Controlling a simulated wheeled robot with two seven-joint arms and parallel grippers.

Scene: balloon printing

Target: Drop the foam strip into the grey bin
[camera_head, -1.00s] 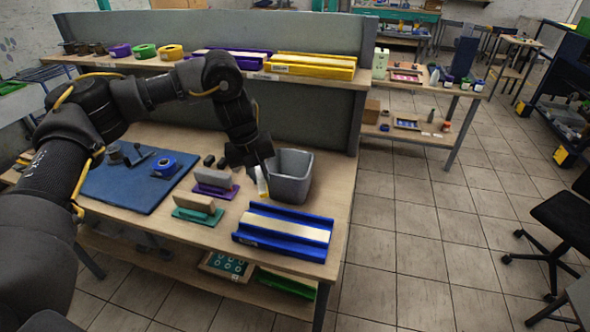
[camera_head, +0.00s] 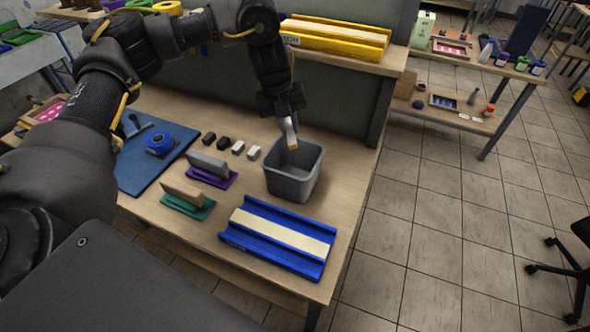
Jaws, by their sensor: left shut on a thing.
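My left gripper (camera_head: 286,114) points down and is shut on a small pale strip with a yellow lower end, which I take to be the foam strip (camera_head: 290,133). The upper part of the strip is hidden between the fingers. The grey bin (camera_head: 291,185) is an open square tub standing upright on the wooden table. The strip hangs over the bin's back part, its lower end overlapping the opening in this view. I cannot tell exactly how far down it reaches. My right gripper is out of view.
A blue tray (camera_head: 262,254) with a cream strip lies in front of the bin. Small dark and white blocks (camera_head: 238,147) and sanding-type blocks on purple (camera_head: 215,178) and green (camera_head: 190,205) bases stand left. A grey panel (camera_head: 345,107) rises behind.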

